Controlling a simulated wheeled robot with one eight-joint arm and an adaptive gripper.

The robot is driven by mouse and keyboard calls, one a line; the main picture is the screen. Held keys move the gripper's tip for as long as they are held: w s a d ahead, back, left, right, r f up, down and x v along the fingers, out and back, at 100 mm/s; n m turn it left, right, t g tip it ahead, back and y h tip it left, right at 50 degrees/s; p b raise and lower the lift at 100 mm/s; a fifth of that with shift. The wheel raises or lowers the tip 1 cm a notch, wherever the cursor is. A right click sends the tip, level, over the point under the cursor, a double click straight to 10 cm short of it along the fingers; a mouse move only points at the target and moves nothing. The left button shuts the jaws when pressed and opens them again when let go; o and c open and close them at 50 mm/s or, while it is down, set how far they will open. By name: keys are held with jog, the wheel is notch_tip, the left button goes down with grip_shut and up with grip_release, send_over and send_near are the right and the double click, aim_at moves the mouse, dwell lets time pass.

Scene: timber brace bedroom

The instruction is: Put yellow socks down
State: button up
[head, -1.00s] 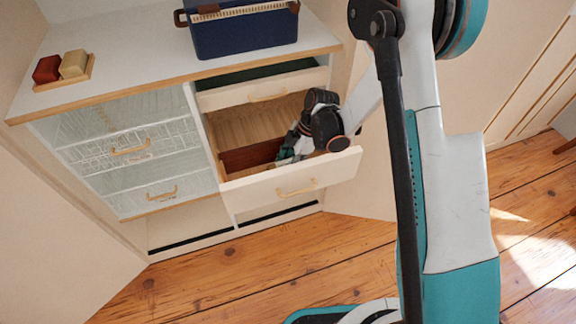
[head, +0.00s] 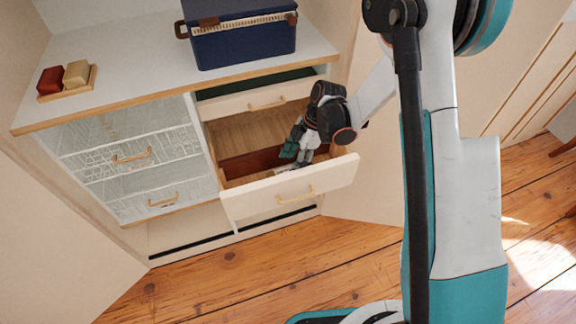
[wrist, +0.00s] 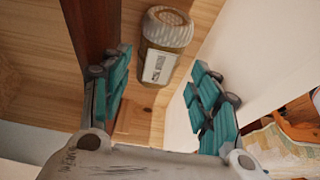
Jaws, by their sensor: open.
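In the head view my gripper (head: 297,150) is down at the drawer; I cannot make out the socks there.
A dresser (head: 120,60) holds the drawer, with a partly open drawer (head: 265,98) above it. A blue box (head: 243,38) and a small tray (head: 66,94) with red and tan blocks stand on top. Glass-fronted drawers (head: 135,160) are at left. Wooden floor lies in front.

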jog(key=s+d+r+m+t+h+p, duration=0.1)
jog(key=s+d+r+m, duration=0.15)
jog(key=r, duration=0.55)
jog(key=s+d+r+m+t, duration=0.2)
jog(key=d+r+m, duration=0.15)
jog(key=r, duration=0.55)
jog(key=s+d+r+m+t+h+p, duration=0.1)
jog(key=s+d+r+m, duration=0.2)
jog(key=r, duration=0.5)
jog(key=s+d+r+m+t+h, duration=0.1)
jog(key=s+d+r+m+t, duration=0.1)
jog(key=s+m, duration=0.4)
jog(key=s+d+r+m+t+h, duration=0.1)
jog(key=s+d+r+m+t, duration=0.1)
jog(key=s+m, duration=0.4)
notch_tip(320, 180, up, 2)
jog(key=shift+s+d+t, duration=0.3)
jog(key=shift+s+d, duration=0.45)
jog(key=shift+s, duration=0.15)
jog(key=shift+c, duration=0.5)
